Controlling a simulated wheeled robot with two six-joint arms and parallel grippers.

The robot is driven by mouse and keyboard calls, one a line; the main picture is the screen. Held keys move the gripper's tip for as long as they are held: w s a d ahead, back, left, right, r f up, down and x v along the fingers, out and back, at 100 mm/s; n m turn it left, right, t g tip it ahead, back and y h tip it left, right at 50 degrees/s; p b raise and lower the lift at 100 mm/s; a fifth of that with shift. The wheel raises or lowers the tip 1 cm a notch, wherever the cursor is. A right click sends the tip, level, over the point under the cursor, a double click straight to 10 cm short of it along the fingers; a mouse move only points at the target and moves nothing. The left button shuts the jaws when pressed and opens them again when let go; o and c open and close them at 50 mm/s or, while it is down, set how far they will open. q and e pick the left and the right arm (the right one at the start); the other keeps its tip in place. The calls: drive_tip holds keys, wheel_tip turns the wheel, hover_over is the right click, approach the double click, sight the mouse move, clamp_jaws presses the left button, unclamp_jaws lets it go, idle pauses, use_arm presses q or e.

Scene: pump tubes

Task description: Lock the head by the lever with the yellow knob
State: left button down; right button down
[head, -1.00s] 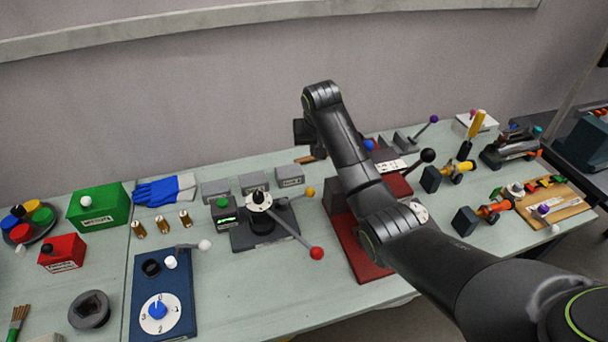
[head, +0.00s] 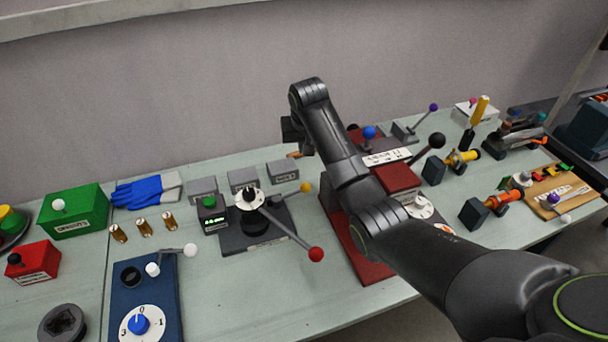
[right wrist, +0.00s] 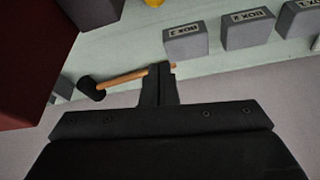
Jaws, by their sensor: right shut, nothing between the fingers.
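The lever with the yellow knob (head: 305,187) sticks out to the right from the head (head: 249,198), a black post with a white disc on a dark grey base (head: 228,239). A longer lever with a red knob (head: 316,254) reaches toward the front right from the same head. My right gripper (right wrist: 160,72) is shut and empty. It is behind and above the yellow knob, near the back edge of the table, and apart from it. A small yellow patch (right wrist: 153,2), perhaps that knob, is cut off at the top of the right wrist view. My left gripper is out of view.
Grey boxes (head: 243,180) stand behind the head. A hammer (right wrist: 115,80) lies near my right gripper's tips. A red device (head: 398,180) with a black-knobbed lever (head: 437,140) is to the right, under my right arm. A green readout block (head: 210,212) sits left of the head.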

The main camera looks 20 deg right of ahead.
sight(291, 195)
drive_tip(key=f+p, duration=0.1)
drive_tip(key=f, duration=0.2)
drive_tip(key=f+p, duration=0.1)
drive_tip(key=f, duration=0.2)
drive_tip(key=w+f+p, duration=0.1)
drive_tip(key=f, duration=0.2)
drive_tip(key=shift+f, duration=0.3)
drive_tip(key=shift+s+p, duration=0.5)
drive_tip(key=shift+s, duration=0.15)
drive_tip(key=shift+s+f, duration=0.15)
drive_tip(key=shift+f, duration=0.1)
